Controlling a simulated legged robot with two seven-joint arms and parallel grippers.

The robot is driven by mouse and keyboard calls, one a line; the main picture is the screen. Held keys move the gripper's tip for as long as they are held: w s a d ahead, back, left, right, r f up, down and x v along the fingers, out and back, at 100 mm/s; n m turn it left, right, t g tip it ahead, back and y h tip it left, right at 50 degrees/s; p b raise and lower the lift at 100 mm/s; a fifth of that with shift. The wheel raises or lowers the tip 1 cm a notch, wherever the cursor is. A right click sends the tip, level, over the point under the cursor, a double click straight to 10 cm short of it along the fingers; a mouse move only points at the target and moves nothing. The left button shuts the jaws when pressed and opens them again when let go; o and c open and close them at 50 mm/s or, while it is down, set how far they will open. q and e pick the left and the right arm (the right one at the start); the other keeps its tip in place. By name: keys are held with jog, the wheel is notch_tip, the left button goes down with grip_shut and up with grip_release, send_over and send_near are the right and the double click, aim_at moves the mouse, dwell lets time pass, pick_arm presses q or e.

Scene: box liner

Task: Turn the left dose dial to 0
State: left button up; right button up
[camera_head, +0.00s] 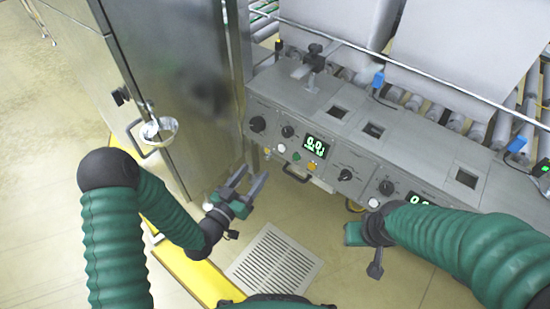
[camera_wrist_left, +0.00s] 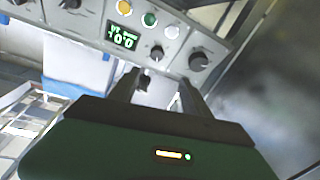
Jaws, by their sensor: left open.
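The grey control panel (camera_head: 335,160) carries several black dials. At its left end are a large dial (camera_head: 257,124) and a smaller dial (camera_head: 287,131), left of a green-lit display (camera_head: 315,146). The left wrist view also shows the large dial (camera_wrist_left: 199,61), small dial (camera_wrist_left: 157,53) and display (camera_wrist_left: 122,38). The labels are too small to tell which is the dose dial or its setting. My left gripper (camera_head: 250,172) is open and empty, below and in front of the panel, apart from the dials. My right gripper (camera_head: 375,262) is at the lower right, its jaws unclear.
A metal cabinet (camera_head: 165,75) with a handle stands left of the panel. Another dial (camera_head: 345,174) and a second display (camera_head: 420,200) lie further right. White sheets (camera_head: 455,45) and rollers are behind the panel. A floor grate (camera_head: 275,262) lies below; floor space before the panel is open.

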pick_arm(q)
jog(key=b, duration=0.2)
send_near(286, 133)
jog(key=b+x, duration=0.3)
jog(key=x, duration=0.4)
jog(key=shift+w+d+f, duration=0.1)
jog(key=shift+w+d, duration=0.15)
jog(key=shift+w, duration=0.05)
pick_arm(e)
jog(key=f, duration=0.5)
jog(key=shift+d+f, duration=0.1)
jog(key=shift+d, duration=0.25)
pick_arm(q)
jog(key=shift+c, duration=0.5)
grip_shut()
